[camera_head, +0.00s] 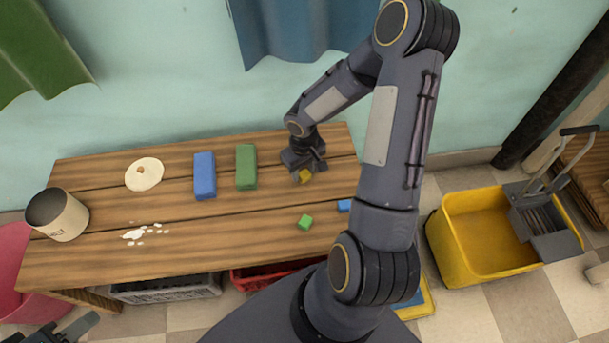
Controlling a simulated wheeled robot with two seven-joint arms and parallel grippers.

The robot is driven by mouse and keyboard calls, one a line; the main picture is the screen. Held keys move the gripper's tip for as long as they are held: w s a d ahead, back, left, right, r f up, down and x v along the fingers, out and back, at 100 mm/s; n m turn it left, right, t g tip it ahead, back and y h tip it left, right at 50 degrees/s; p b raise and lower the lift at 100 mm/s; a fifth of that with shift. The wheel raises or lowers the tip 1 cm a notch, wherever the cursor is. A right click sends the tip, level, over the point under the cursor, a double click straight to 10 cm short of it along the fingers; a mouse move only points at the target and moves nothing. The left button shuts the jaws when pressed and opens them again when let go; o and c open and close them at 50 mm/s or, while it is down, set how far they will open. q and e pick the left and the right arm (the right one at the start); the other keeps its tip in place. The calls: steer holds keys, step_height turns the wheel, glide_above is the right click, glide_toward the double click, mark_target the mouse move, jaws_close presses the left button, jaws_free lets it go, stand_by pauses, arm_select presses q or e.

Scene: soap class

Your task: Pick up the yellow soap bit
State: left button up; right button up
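The yellow soap bit (306,177) is a small cube at the right part of the wooden table. My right gripper (308,174) points down right at it, with its fingertips beside the bit and partly covering it. Whether the fingers press on the bit, and whether it touches the table, is too small to tell. My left gripper (62,334) is at the bottom left corner, away from the table top and partly cut off by the frame edge. Its opening cannot be made out.
On the table (180,260) are a green bit (305,222), a blue bit (344,205), a blue bar (204,176), a green bar (246,167), a white disc (144,174), white crumbs (140,233) and a beige pot (58,215). A yellow mop bucket (465,255) stands right.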

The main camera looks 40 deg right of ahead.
steer(key=c, duration=0.6)
steer(key=shift+c, duration=0.2)
steer(key=shift+r, duration=0.1)
